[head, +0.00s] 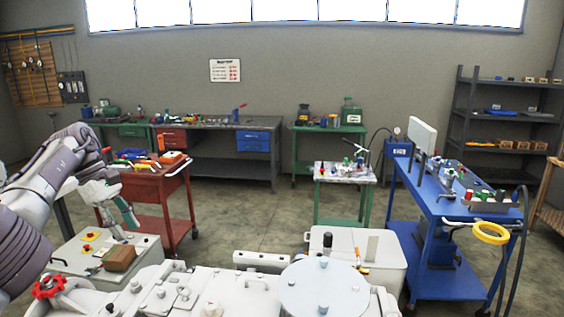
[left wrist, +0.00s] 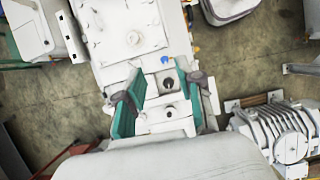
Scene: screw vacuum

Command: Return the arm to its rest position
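My left arm (head: 45,185) comes in from the left in the head view, raised and bent. My left gripper (head: 118,216) points down above a white box with a control panel (head: 146,247). In the left wrist view, the two green-padded fingers of the left gripper (left wrist: 158,98) stand wide apart with nothing between them. Beyond them lies a pale machine (left wrist: 118,48) with small bolts and a dark round hole. The right gripper is not in view.
A brown block (head: 119,259) sits on the white box, near a red valve wheel (head: 48,287). A white machine with a round plate (head: 323,285) fills the front. A red cart (head: 148,188) stands behind the arm; a blue cart (head: 440,205) stands right.

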